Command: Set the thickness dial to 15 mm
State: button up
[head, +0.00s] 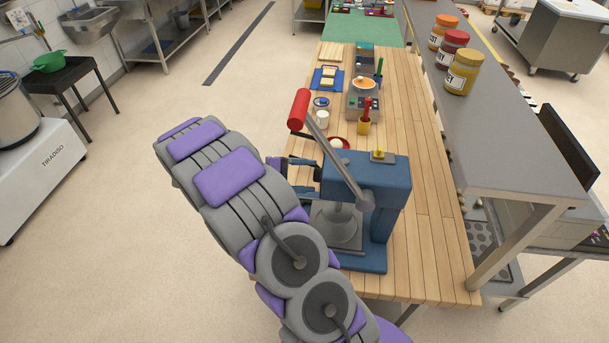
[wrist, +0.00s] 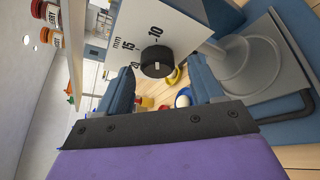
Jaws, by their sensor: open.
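The thickness dial (wrist: 157,61) is a black round knob on a white panel (wrist: 178,27) in the wrist view. The panel carries mm marks, with 10 and 15 readable and another figure partly hidden by the knob. A small pale line shows on the knob, but I cannot tell which mark it points to. The panel belongs to the blue press (head: 382,185), which has a red-handled lever (head: 299,110). My gripper (wrist: 161,72) is open, its two blue-grey fingers on either side of the knob in the picture; contact cannot be told. In the head view my gripper (head: 303,168) is beside the press's left side.
The press stands on a wooden table (head: 425,235). A steel shelf (head: 500,130) with several jars runs along the right.

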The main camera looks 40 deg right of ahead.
jog(key=shift+d, duration=0.35)
jog(key=shift+c, duration=0.4)
jog(key=shift+d+f, duration=0.1)
jog(key=shift+d, duration=0.05)
jog(key=c, duration=1)
jog(key=shift+o, duration=0.2)
